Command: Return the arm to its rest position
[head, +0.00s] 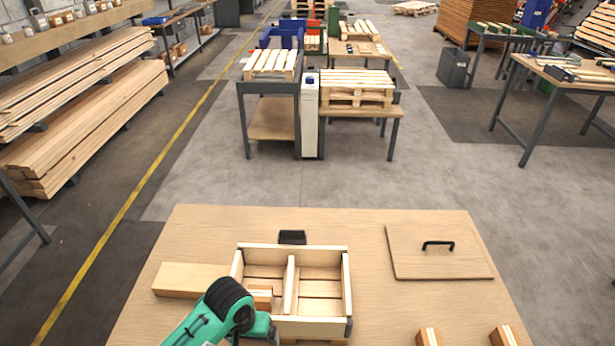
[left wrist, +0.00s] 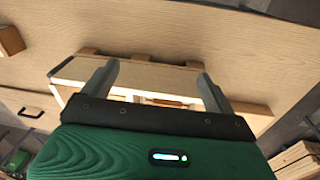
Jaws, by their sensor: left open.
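My left arm comes in from the bottom of the head view, and its gripper (head: 263,328) is at the front left of a wooden crate (head: 348,285). The fingertips are hidden there. In the left wrist view my left gripper (left wrist: 155,85) has its fingers wide apart. The crate (left wrist: 75,72) shows beyond and between them, and nothing appears clamped. The crate is open-topped, with a divider making two compartments. A small wooden block (head: 262,294) shows in the left compartment, partly hidden by my arm. My right gripper is not in view.
A panel with a black handle (head: 438,258) lies on the table (head: 370,225) to the right. A plank (head: 188,279) lies left of the crate. Two small blocks (head: 428,337) (head: 504,336) stand at the front right. A black piece (head: 292,237) is behind the crate.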

